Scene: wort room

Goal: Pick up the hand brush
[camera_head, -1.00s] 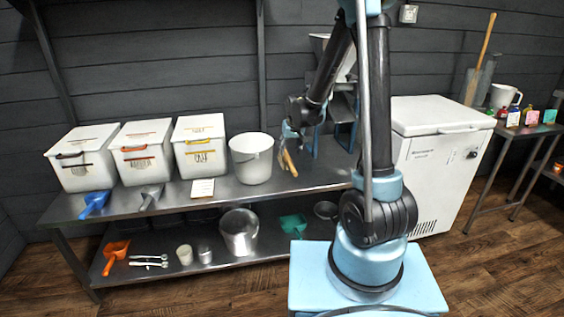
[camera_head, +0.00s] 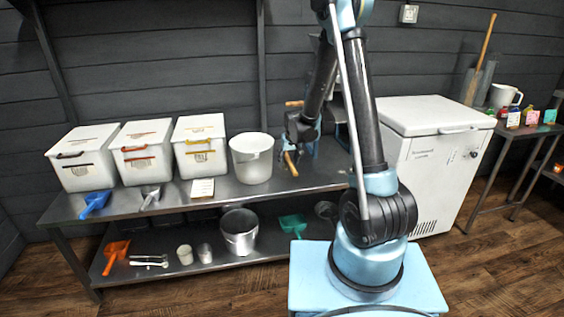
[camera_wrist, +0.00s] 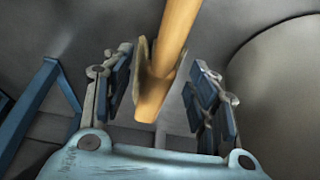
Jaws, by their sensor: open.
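The hand brush shows as a pale wooden handle (camera_head: 291,164) on the steel table, right of the white bucket; the rest of the brush is not clear there. In the wrist view the wooden handle (camera_wrist: 176,38) runs down from the top edge into the space between my fingers, with a fork-like grey-brown piece around its lower part. My gripper (camera_wrist: 160,82) is open, with one finger on each side of the handle and a visible gap to both. In the head view my gripper (camera_head: 299,140) is just above the handle, partly hidden by my arm.
A white bucket (camera_head: 251,160) stands close left of my gripper. Lidded white bins (camera_head: 201,147), a blue scoop (camera_head: 95,203) and a metal scoop (camera_head: 150,196) are further left. A white chest freezer (camera_head: 436,165) is to the right.

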